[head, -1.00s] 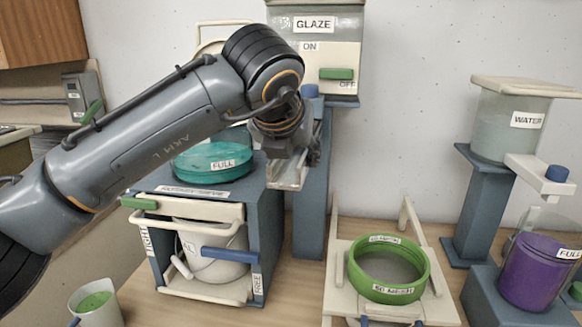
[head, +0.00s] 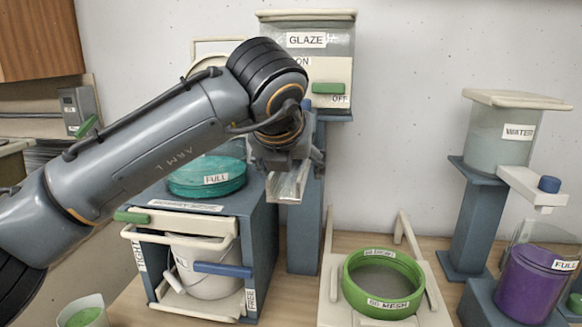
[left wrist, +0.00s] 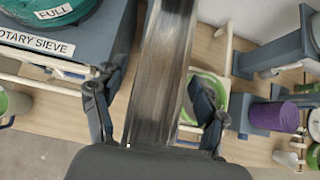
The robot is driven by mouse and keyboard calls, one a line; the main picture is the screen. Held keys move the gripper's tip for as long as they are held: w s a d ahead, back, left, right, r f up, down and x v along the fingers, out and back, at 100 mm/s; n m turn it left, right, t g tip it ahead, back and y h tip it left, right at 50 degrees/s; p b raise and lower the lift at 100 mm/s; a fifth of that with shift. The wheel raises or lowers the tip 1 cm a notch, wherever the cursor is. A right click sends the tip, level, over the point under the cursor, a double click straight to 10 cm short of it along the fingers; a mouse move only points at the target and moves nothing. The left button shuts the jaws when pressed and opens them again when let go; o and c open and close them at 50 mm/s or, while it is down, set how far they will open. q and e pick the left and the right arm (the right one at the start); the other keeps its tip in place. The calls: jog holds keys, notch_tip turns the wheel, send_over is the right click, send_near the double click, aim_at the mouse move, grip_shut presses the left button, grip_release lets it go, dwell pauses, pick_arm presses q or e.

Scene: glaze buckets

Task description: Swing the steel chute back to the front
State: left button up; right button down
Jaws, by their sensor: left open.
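The steel chute (head: 287,187) is a shiny open trough in the head view, just right of the rotary sieve, below the glaze tank (head: 340,68). Its lower end points toward the front. Its upper part is hidden by my left wrist. My left gripper (head: 285,155) is mostly hidden there by my own arm. In the left wrist view the chute (left wrist: 163,70) runs down the middle, between the two dark fingers of my open left gripper (left wrist: 155,90). A finger stands on each side; whether either touches cannot be told. My right gripper is not in view.
The rotary sieve stand (head: 264,225) with a teal lid (head: 208,178) and a white bucket (head: 203,270) is on the left. A green sieve ring (head: 384,306) sits on a cream frame front right. The water tank (head: 500,140) and purple container (head: 527,282) stand far right.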

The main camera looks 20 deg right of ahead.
pick_arm(q)
jog(key=v, duration=1.2)
